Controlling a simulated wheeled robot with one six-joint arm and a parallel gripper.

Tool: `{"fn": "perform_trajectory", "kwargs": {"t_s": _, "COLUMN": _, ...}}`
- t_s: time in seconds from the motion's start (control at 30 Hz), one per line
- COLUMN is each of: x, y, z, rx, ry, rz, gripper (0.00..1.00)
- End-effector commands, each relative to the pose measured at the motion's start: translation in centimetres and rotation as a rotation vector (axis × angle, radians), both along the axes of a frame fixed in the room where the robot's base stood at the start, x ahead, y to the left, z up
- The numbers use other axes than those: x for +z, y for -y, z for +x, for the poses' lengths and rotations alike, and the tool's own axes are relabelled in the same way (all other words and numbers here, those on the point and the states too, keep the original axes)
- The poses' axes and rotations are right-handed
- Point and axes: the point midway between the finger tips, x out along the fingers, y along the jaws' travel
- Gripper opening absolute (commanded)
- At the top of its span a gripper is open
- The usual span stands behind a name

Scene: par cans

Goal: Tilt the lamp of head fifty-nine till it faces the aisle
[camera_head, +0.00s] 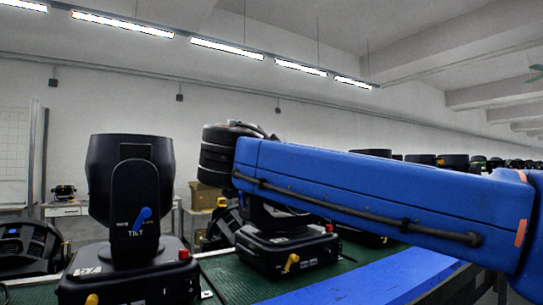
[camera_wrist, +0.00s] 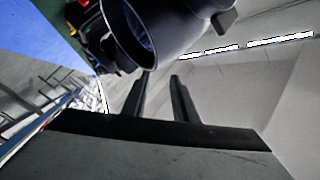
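Black moving-head lamps stand in a row. The nearest lamp (camera_head: 104,178) is upright on its base (camera_head: 130,283), with a blue lever (camera_head: 142,217) above the word TILT. A second head's base (camera_head: 287,252) stands behind it to the right; my blue arm hides much of what is above it. White base markings are too small to read, so I cannot tell which is fifty-nine. In the wrist view, a dark round lamp barrel (camera_wrist: 178,32) with its lens showing is just beyond the fingertips. My gripper (camera_wrist: 162,77) has its fingers apart with nothing between them; contact with the barrel is unclear.
The heads stand on a green mat (camera_head: 228,282), with a blue strip (camera_head: 385,278) along its right side. More lamps (camera_head: 455,161) continue to the right behind my arm. Another lamp (camera_head: 28,247) and a white table (camera_head: 68,209) are at the left.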

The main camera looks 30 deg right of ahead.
Motion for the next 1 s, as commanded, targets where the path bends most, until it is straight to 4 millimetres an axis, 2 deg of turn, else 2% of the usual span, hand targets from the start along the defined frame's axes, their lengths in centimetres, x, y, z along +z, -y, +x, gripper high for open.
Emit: {"fn": "perform_trajectory", "kwargs": {"t_s": 1.0, "x": -0.4, "y": -7.1, "z": -4.9, "rx": 0.003, "ry": 0.000, "rz": -0.001, "gripper": 0.26}}
